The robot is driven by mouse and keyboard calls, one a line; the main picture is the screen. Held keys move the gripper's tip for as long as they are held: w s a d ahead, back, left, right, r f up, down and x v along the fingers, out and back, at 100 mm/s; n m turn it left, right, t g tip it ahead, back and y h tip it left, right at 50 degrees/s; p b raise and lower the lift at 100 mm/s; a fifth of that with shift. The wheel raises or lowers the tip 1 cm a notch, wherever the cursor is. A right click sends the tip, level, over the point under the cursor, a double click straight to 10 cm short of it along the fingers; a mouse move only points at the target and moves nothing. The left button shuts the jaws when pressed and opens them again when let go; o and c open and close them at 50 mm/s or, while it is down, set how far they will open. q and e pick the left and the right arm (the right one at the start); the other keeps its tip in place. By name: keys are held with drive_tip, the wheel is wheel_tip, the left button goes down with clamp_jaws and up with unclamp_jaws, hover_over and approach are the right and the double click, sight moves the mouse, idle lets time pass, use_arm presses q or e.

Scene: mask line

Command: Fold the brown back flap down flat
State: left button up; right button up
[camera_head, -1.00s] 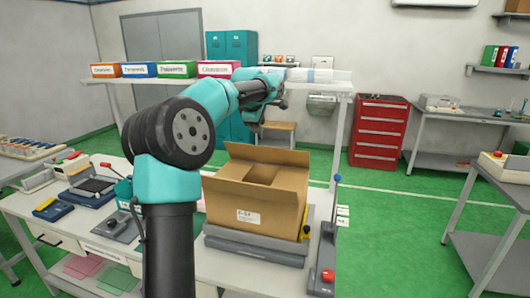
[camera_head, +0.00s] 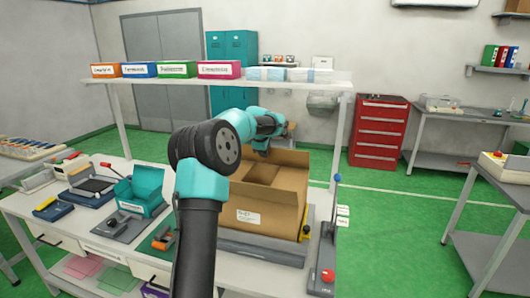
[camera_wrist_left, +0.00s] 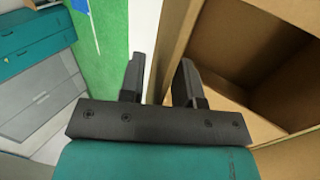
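The open brown cardboard box (camera_head: 250,218) sits on a grey base on the table, with a white label on its front. Its back flap (camera_head: 292,158) stands up at the rear. The flap also shows in the left wrist view (camera_wrist_left: 178,35), seen nearly edge-on, with the box's inside to its right. My left gripper (camera_head: 264,152) is at the top of the back flap. In the left wrist view the left gripper's two fingers (camera_wrist_left: 160,80) are apart, with the flap's edge near the right finger; I cannot tell whether they touch it. My right gripper is not in view.
A teal open container (camera_head: 141,190) and small tools lie at the left of the table. A shelf (camera_head: 215,82) with labelled boxes runs behind.

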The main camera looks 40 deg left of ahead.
use_arm(q)
drive_tip(key=shift+w+a+f, duration=0.1)
drive_tip(key=shift+w+f, duration=0.05)
drive_tip(key=shift+f, duration=0.2)
drive_tip(key=shift+c, duration=0.2)
clamp_jaws()
